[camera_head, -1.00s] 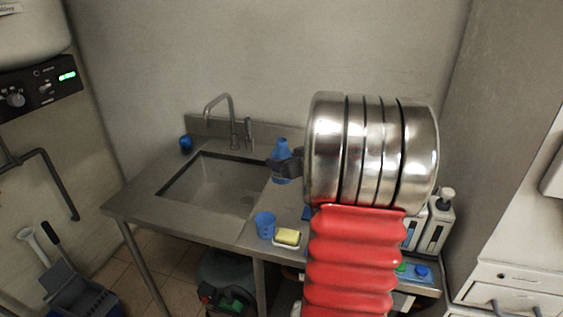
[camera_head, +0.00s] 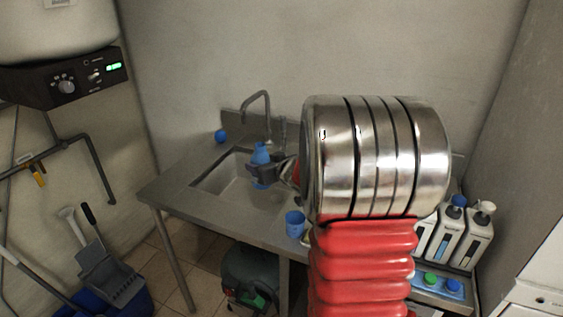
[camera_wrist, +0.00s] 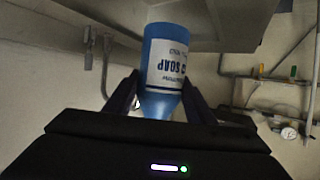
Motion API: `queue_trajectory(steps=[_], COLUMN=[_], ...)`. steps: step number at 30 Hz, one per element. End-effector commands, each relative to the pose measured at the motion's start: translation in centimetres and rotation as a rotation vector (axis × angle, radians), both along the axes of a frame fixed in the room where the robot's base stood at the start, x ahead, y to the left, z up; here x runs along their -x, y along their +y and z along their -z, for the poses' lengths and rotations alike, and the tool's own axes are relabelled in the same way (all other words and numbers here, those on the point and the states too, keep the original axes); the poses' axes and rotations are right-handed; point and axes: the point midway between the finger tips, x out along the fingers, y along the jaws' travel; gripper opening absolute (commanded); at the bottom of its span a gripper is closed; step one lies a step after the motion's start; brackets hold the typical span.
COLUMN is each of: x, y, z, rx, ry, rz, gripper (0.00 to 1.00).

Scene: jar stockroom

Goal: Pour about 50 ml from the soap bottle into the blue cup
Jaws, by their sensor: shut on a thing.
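The soap bottle (camera_head: 261,172), blue with a white label, is held between the fingers of my gripper (camera_head: 259,174) over the sink, below the tap. In the wrist view the soap bottle (camera_wrist: 166,62) shows its label upside down, between the two dark fingers of my gripper (camera_wrist: 160,96). The whole wrist picture looks inverted, and the head view shows the bottle about upright, narrow end up. The blue cup (camera_head: 295,224) stands on the front edge of the counter, right of the sink and apart from the gripper. Its contents cannot be seen.
The sink (camera_head: 222,182) is set in a metal counter (camera_head: 178,190). The tap (camera_head: 258,100) rises behind the bottle. A small blue object (camera_head: 221,136) is at the counter's back left. White dispensers (camera_head: 472,236) stand at right. My arm hides much of the right counter.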

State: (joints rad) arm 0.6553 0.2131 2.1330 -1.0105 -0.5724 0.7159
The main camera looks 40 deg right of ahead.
Motion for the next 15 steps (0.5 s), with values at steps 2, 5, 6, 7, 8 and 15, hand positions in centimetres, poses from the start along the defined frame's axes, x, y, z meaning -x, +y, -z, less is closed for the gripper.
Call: queue_trajectory(steps=[2,5,6,7,8,15], x=[-0.8,-1.5,-1.8,-2.0,-2.2,-3.4], y=[1.7,3.6,4.4,5.0,5.6,10.2], z=[0.1,0.4,0.5,0.6,0.7,1.5], rx=[0.0,-0.001,-0.001,0.0,0.0,0.0], ry=[-0.001,0.0,0.0,0.0,-0.001,0.0], rz=[-0.012,-0.022,-0.026,-0.029,-0.032,-0.053], gripper=[0.23,0.23,0.23,0.23,0.23,0.23])
